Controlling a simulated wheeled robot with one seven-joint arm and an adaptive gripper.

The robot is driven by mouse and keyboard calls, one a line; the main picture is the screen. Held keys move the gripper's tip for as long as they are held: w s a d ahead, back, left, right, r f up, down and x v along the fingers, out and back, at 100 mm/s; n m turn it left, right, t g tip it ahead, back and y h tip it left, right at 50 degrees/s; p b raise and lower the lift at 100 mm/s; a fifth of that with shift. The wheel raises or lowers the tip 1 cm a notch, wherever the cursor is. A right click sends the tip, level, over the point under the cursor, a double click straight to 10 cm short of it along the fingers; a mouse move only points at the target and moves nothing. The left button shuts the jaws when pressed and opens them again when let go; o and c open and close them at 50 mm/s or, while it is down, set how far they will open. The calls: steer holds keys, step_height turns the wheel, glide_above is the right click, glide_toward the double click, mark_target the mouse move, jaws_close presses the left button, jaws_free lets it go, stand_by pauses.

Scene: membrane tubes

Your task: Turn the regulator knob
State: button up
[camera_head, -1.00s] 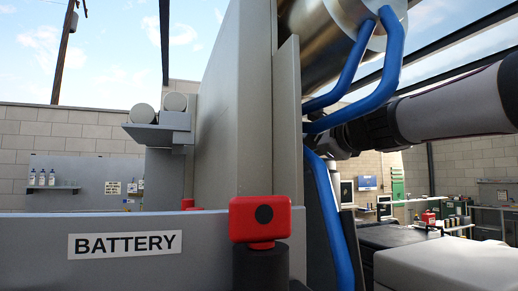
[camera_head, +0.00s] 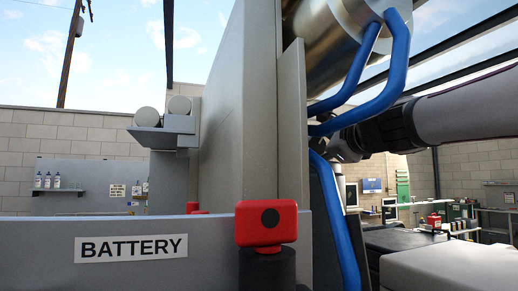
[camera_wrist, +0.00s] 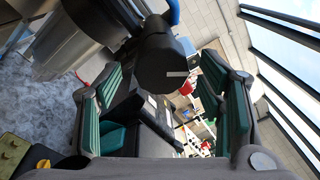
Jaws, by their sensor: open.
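The black regulator knob (camera_wrist: 165,58) shows in the wrist view, with a short white mark on its face. My gripper (camera_wrist: 160,72) is open, with green-padded fingers spread to the left and right of the knob. The knob is near the fingertips with gaps on both sides, and I see no contact.
A grey panel labelled BATTERY (camera_head: 55,245) and a red block (camera_head: 266,223) on a black post stand in front. A tall grey wall (camera_head: 235,120) and a metal cylinder (camera_head: 315,40) rise beside the hoses. A yellow-topped item (camera_wrist: 43,165) lies low in the wrist view.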

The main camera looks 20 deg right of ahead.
steer(key=s, duration=1)
steer(key=shift+s+a, duration=0.15)
steer(key=shift+a, duration=0.25)
